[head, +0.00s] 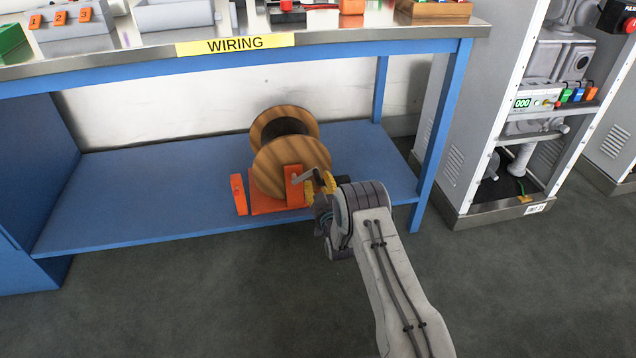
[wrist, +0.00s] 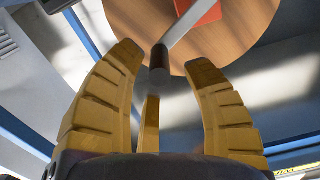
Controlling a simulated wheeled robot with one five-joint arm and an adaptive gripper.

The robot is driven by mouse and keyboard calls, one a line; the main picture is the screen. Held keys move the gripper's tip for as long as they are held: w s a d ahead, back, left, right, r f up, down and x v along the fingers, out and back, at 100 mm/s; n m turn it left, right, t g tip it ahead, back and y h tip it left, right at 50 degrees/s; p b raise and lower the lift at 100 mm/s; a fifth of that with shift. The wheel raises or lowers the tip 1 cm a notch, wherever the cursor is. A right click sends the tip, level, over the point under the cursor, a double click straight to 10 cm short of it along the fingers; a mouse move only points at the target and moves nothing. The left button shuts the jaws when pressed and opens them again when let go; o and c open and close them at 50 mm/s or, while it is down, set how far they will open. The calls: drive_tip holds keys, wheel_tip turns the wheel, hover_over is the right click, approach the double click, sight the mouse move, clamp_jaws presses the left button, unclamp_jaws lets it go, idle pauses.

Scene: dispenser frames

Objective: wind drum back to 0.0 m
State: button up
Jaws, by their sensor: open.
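The wooden cable drum (head: 286,165) has dark cable wound on its core and sits in an orange stand (head: 270,205) on the blue lower shelf. A grey crank (head: 307,175) sticks out at its right side. My gripper (head: 320,184) is at the crank, at the right of the drum. In the wrist view my gripper (wrist: 165,75) is open, with its yellow fingers spread. The dark crank handle (wrist: 158,58) lies between the fingertips, apart from both fingers. The drum's flange (wrist: 245,22) fills the upper part of that view. No length reading shows on the drum.
The bench top (head: 340,28) labelled WIRING overhangs the blue shelf (head: 130,200). A blue bench leg (head: 442,135) stands right of my arm. A grey cabinet (head: 455,120) with a 000 display stands further right. The shelf left of the drum is clear.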

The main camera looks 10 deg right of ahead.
drive_tip(key=shift+w+b, duration=0.5)
drive_tip(key=shift+w, duration=0.85)
clamp_jaws()
